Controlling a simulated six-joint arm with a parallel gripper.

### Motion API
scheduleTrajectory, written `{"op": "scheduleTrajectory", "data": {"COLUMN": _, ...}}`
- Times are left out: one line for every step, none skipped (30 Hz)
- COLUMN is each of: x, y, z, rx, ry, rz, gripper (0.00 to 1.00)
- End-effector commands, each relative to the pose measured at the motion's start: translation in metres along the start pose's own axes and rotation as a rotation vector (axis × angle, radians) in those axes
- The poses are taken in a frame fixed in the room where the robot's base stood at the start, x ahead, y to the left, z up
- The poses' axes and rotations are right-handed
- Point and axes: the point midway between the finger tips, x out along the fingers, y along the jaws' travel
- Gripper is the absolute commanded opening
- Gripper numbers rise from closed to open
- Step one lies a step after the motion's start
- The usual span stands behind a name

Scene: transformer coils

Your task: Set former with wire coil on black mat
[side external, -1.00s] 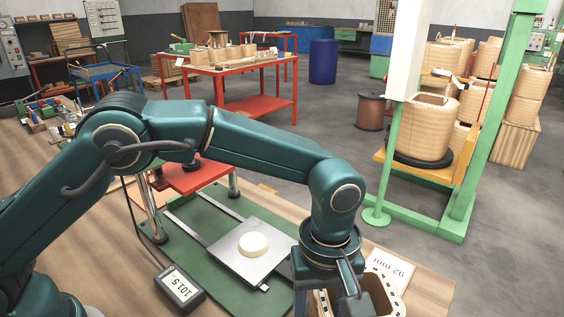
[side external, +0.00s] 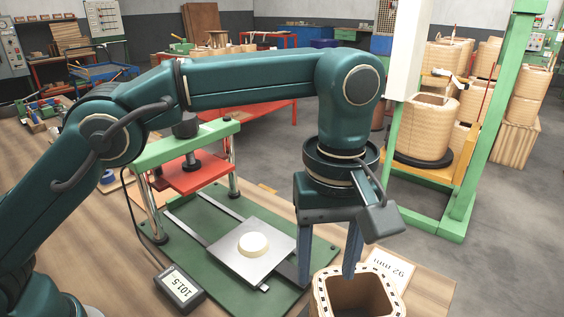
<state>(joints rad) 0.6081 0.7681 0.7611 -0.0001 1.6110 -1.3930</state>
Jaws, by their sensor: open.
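A hollow, rounded-square former with wire coil (side external: 322,303) stands on the wooden bench at the bottom edge. Its pale rim has dark marks, the inside is brown, and its lower part is cut off by the frame. My gripper (side external: 328,278) is open and empty, pointing down over the former's far left side. One fingertip overlaps the far rim in the picture and the other hangs just left of the former. I cannot tell whether either touches it. I cannot make out a black mat on the bench.
A green press (side external: 188,143) with a red platen stands to the left. A grey plate (side external: 228,262) bears a cream disc (side external: 253,244). A display (side external: 177,290) reads 101.5. A card (side external: 392,270) marked 92 mm lies behind the former. A green frame with a large coil stands beyond.

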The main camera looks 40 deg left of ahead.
Motion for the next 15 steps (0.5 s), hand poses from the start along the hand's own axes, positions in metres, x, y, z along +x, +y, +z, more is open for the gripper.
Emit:
{"op": "scheduleTrajectory", "data": {"x": -0.004, "y": 0.001, "z": 0.0, "rx": 0.0, "ry": 0.0, "rz": 0.003, "gripper": 0.55}}
{"op": "scheduleTrajectory", "data": {"x": -0.006, "y": 0.001, "z": 0.0, "rx": 0.0, "ry": 0.0, "rz": 0.002, "gripper": 0.55}}
{"op": "scheduleTrajectory", "data": {"x": -0.009, "y": 0.001, "z": 0.0, "rx": 0.0, "ry": 0.0, "rz": 0.002, "gripper": 0.55}}
{"op": "scheduleTrajectory", "data": {"x": -0.011, "y": 0.0, "z": 0.0, "rx": 0.0, "ry": 0.0, "rz": 0.001, "gripper": 0.55}}
{"op": "scheduleTrajectory", "data": {"x": -0.013, "y": 0.001, "z": 0.0, "rx": 0.0, "ry": 0.0, "rz": 0.002, "gripper": 0.55}}
{"op": "scheduleTrajectory", "data": {"x": -0.015, "y": 0.0, "z": 0.0, "rx": 0.0, "ry": 0.0, "rz": 0.001, "gripper": 0.55}}
{"op": "scheduleTrajectory", "data": {"x": -0.016, "y": 0.0, "z": 0.0, "rx": 0.0, "ry": 0.0, "rz": 0.001, "gripper": 0.55}}
{"op": "scheduleTrajectory", "data": {"x": -0.017, "y": 0.0, "z": 0.0, "rx": 0.0, "ry": 0.0, "rz": 0.001, "gripper": 0.55}}
{"op": "scheduleTrajectory", "data": {"x": -0.018, "y": -0.001, "z": 0.0, "rx": 0.0, "ry": 0.0, "rz": 0.0, "gripper": 0.55}}
{"op": "scheduleTrajectory", "data": {"x": -0.019, "y": -0.001, "z": 0.0, "rx": 0.0, "ry": 0.0, "rz": 0.0, "gripper": 0.55}}
{"op": "scheduleTrajectory", "data": {"x": -0.02, "y": -0.001, "z": 0.0, "rx": 0.001, "ry": 0.0, "rz": 0.001, "gripper": 0.55}}
{"op": "scheduleTrajectory", "data": {"x": -0.022, "y": -0.002, "z": -0.002, "rx": 0.005, "ry": 0.0, "rz": 0.004, "gripper": 0.55}}
{"op": "scheduleTrajectory", "data": {"x": -0.024, "y": -0.003, "z": -0.003, "rx": 0.011, "ry": 0.001, "rz": 0.007, "gripper": 0.55}}
{"op": "scheduleTrajectory", "data": {"x": -0.026, "y": -0.005, "z": -0.006, "rx": 0.017, "ry": 0.002, "rz": 0.012, "gripper": 0.55}}
{"op": "scheduleTrajectory", "data": {"x": -0.031, "y": -0.007, "z": -0.01, "rx": 0.031, "ry": 0.005, "rz": 0.022, "gripper": 0.55}}
